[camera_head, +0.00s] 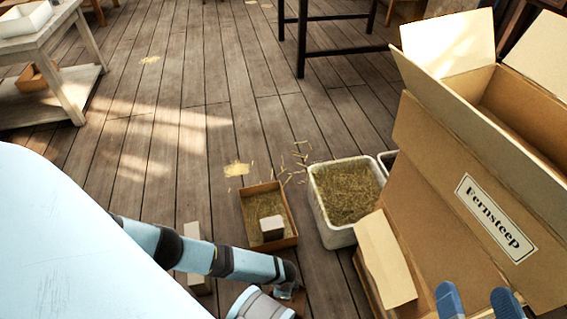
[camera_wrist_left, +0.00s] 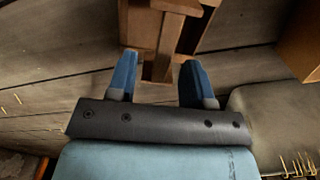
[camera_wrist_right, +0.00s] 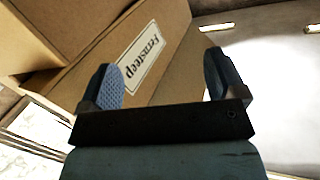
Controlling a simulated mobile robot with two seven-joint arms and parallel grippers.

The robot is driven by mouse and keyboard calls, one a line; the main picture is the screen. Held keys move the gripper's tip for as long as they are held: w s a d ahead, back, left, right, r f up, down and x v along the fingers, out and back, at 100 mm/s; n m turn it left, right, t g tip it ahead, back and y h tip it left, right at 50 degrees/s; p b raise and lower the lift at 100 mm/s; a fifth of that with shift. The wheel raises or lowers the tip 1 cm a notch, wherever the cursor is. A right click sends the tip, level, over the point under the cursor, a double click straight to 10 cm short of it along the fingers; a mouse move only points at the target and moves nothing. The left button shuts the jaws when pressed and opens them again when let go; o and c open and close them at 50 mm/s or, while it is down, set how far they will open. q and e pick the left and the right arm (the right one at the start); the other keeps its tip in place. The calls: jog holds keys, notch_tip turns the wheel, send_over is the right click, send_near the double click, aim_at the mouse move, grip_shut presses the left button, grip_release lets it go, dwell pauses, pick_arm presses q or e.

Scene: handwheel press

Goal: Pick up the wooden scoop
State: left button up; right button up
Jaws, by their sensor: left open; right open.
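I cannot make out a wooden scoop in any view. My right gripper (camera_head: 475,297) is open and empty at the bottom right of the head view, in front of the cardboard box labelled Fernsteep (camera_head: 465,185). In the right wrist view the open fingers (camera_wrist_right: 161,78) have the box's printed side (camera_wrist_right: 142,62) beyond them. My left gripper is not clearly visible in the head view. In the left wrist view it is open (camera_wrist_left: 160,80), with a brown wooden structure (camera_wrist_left: 165,25) beyond and between the fingers. I cannot tell whether they touch.
A shallow box of straw-like bits (camera_head: 247,205) with a pale block (camera_head: 272,227) stands beside a white bin (camera_head: 334,232) of similar bits. Loose bits lie on the plank floor. A pale table (camera_head: 45,38) stands upper left; dark table legs (camera_head: 301,40) stand at the back. Middle-left floor is mostly open.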

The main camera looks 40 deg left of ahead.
pick_arm(q)
jog(key=f, duration=0.1)
jog(key=f+b, duration=0.1)
jog(key=f, duration=0.1)
jog(key=shift+w+a+f+b, duration=0.1)
jog(key=shift+a+b, duration=0.1)
jog(key=shift+b, duration=0.1)
jog(key=shift+f, duration=0.15)
pick_arm(e)
jog(key=shift+w+d+r+n+t, duration=0.2)
jog(key=shift+w+d+n+t, duration=0.2)
jog(key=shift+w+n, duration=0.35)
pick_arm(q)
grip_shut()
pick_arm(e)
jog(key=shift+s, duration=0.1)
